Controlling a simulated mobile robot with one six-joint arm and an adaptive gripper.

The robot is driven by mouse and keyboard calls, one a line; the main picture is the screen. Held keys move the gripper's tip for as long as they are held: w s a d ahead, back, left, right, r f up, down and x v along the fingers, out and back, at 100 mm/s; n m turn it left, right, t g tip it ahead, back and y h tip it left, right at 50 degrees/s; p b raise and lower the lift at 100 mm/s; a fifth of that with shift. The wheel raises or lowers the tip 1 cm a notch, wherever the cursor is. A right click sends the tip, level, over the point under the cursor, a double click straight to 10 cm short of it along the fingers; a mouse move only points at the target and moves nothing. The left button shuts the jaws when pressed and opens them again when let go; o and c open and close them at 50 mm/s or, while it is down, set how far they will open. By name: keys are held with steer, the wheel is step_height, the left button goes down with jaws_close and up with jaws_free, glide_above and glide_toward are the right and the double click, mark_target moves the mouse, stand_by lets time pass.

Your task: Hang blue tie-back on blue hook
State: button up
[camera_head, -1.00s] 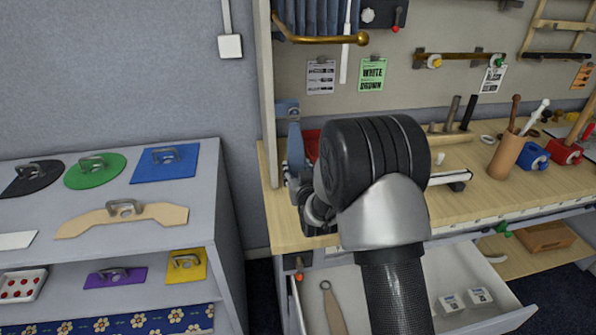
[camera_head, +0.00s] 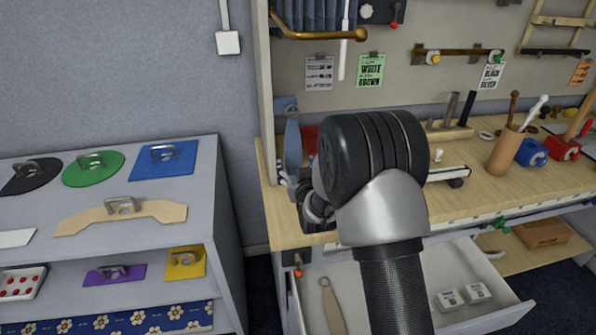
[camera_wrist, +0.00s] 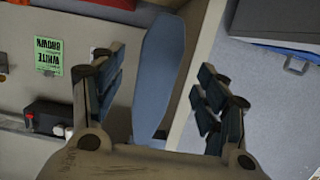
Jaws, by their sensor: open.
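The blue tie-back (camera_head: 293,142) is a long flat blue strip, upright at the left post of the pegboard. Its top overlaps the blue hook's plate (camera_head: 287,102) on that post. I cannot tell whether its loop is over the hook. In the wrist view the tie-back (camera_wrist: 160,75) lies lengthwise between my fingers, with a gap visible on each side. My gripper (camera_wrist: 165,100) is open. In the head view my wrist hides most of it, just beside the lower end of the tie-back.
A brass rod (camera_head: 320,37) sticks out above the hook. The workbench (camera_head: 275,225) holds a pen cup (camera_head: 506,150) and tools at right. An open drawer (camera_head: 400,290) is below. A grey shelf (camera_head: 110,225) with several coloured handled plates stands at left.

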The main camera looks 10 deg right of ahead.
steer(key=s+r+g, duration=0.3)
steer(key=s+r, duration=0.2)
steer(key=s, duration=0.7)
steer(key=s+r+g, duration=0.2)
steer(key=s+r, duration=0.3)
steer(key=s, duration=0.7)
steer(key=s+r+g, duration=0.1)
steer(key=s+g, duration=0.5)
steer(key=s, duration=1.7)
steer(key=shift+s, duration=0.15)
